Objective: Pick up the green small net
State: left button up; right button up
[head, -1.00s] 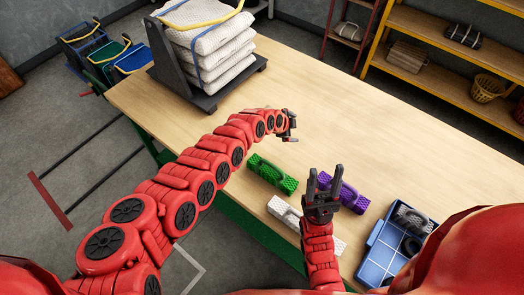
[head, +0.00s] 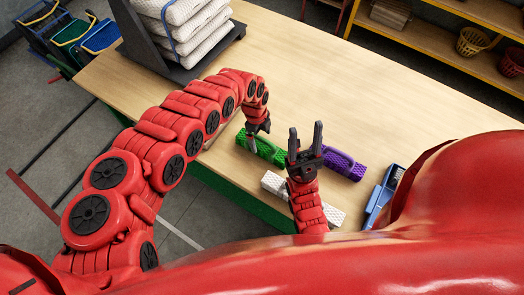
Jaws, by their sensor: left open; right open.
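The green small net (head: 268,150) is a folded, rolled bundle lying on the wooden table (head: 300,60) near its front edge. My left gripper (head: 257,138) is open, pointing down at the left end of the green net; I cannot tell whether it touches it. My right gripper (head: 305,137) is open and empty, fingers pointing up, between the green net and the purple net (head: 343,163). A white net (head: 274,184) lies nearer the front edge, partly hidden by my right arm.
Yellow shelves (head: 440,45) stand behind. The table's middle is clear.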

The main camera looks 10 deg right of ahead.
pick_arm(q)
jog(key=shift+s+d+f, duration=0.1)
jog(key=shift+s+f, duration=0.05)
jog(key=shift+f, duration=0.4)
notch_tip(320, 180, down, 5)
jog(key=b, duration=0.3)
jog(key=shift+s+d, duration=0.15)
jog(key=shift+r, duration=0.1)
jog(key=shift+c, duration=1.1)
grip_shut()
